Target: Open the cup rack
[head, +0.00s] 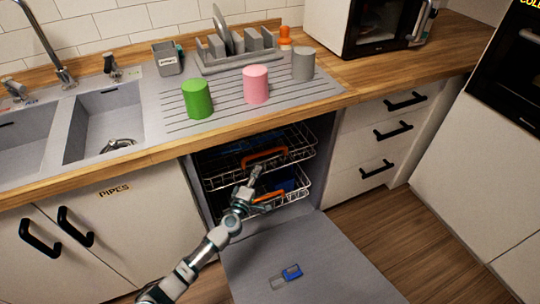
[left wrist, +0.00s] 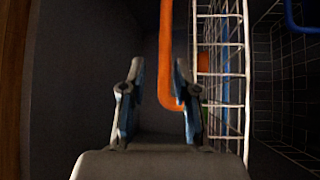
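The dishwasher stands open under the counter, with its door lowered flat. The upper wire rack (head: 216,179), which I take as the cup rack, sits inside with an orange handle (head: 264,154) on its front. A lower wire rack (head: 297,195) has an orange handle too, partly hidden by my gripper. My left gripper (head: 261,186) is in front of the racks, just below the upper handle, fingers spread. In the left wrist view the left gripper (left wrist: 158,75) is open, and an orange handle (left wrist: 166,45) lies between and beyond its fingers; contact cannot be told. My right gripper is not in view.
The lowered door (head: 300,255) spreads below, with a blue-and-grey latch piece on it. Green (head: 197,99), pink (head: 256,85) and grey (head: 303,64) cups stand on the drainboard above. Drawers (head: 385,135) are right of the opening, and a closed cabinet (head: 110,235) is left.

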